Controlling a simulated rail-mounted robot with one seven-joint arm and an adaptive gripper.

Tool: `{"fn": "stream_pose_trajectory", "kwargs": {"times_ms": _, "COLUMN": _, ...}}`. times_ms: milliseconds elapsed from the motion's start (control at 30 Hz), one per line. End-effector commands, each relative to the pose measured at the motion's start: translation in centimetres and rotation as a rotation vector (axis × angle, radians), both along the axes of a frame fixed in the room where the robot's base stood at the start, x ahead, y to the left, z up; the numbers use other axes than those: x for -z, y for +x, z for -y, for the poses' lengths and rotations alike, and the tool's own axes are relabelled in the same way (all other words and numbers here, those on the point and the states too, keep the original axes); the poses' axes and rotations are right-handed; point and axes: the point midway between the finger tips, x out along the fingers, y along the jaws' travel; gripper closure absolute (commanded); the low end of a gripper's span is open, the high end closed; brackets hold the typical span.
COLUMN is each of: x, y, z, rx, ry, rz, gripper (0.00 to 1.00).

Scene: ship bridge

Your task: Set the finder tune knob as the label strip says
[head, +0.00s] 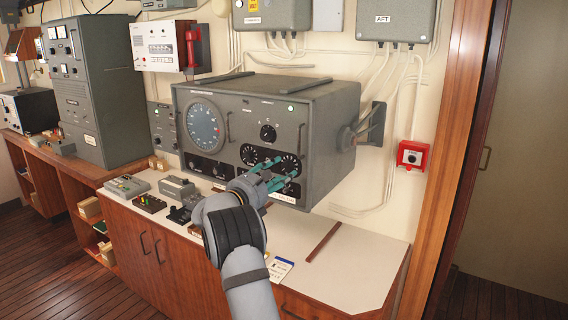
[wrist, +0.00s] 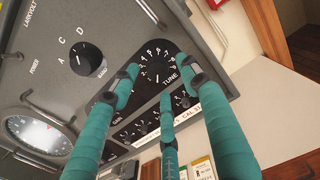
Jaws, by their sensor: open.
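The finder (head: 318,118) is a grey cabinet on the wall above the counter, with a large round dial (head: 203,125) at its left. The tune knob (wrist: 157,72) is a black knob with a white pointer line on a numbered black scale, marked TUNE in the wrist view. It also shows at the panel's lower right in the head view (head: 290,164). A white label strip (wrist: 187,120) lies below it; "CAL 31" is partly readable, the rest hidden by my fingers. My gripper (head: 272,178) is open, its teal fingers (wrist: 162,78) spread around the knob; contact cannot be told.
Another black selector knob (wrist: 88,58) marked A, C, D sits nearby. Smaller knobs (wrist: 150,126) line the panel below. The counter (head: 340,268) holds small devices and a wooden strip (head: 323,243). A red call box (head: 411,156) is on the wall to the right.

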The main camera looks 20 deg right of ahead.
Motion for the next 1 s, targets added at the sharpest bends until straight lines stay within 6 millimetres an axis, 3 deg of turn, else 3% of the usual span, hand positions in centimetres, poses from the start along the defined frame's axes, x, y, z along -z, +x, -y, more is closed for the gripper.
{"fn": "stream_pose_trajectory", "kwargs": {"times_ms": 267, "x": -0.1, "y": 1.6, "z": 2.2, "rx": -0.003, "ry": 0.001, "rz": -0.001, "gripper": 0.54}}
{"fn": "stream_pose_trajectory", "kwargs": {"times_ms": 567, "x": 0.1, "y": 1.7, "z": 2.4, "rx": -0.003, "ry": 0.001, "rz": 0.000, "gripper": 0.54}}
{"fn": "stream_pose_trajectory", "kwargs": {"times_ms": 1000, "x": 0.1, "y": 1.7, "z": 2.4, "rx": -0.003, "ry": 0.002, "rz": 0.000, "gripper": 0.80}}
